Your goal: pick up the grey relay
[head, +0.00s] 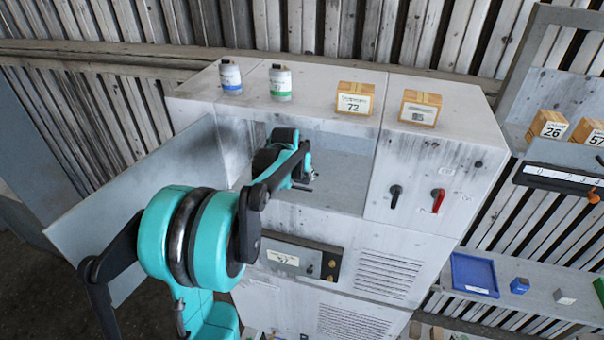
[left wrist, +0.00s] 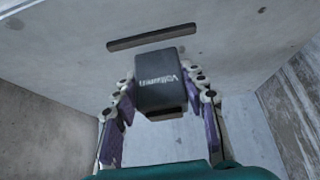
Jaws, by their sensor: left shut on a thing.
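The grey relay (left wrist: 161,82) is a dark grey block with pale, upside-down lettering, seen in the left wrist view. My left gripper (left wrist: 163,100) is shut on it, with one finger on each side. In the head view my left gripper (head: 306,178) is inside the open compartment of the pale cabinet (head: 420,165). The relay cannot be made out clearly there. My right gripper is in neither view.
The compartment's door (head: 140,205) stands open at the left. A dark slot (left wrist: 152,38) shows on the compartment surface beyond the relay. A blue-labelled can (head: 231,77), a green-labelled can (head: 280,83) and two numbered boxes (head: 354,98) stand on the cabinet top. A blue tray (head: 474,273) lies at right.

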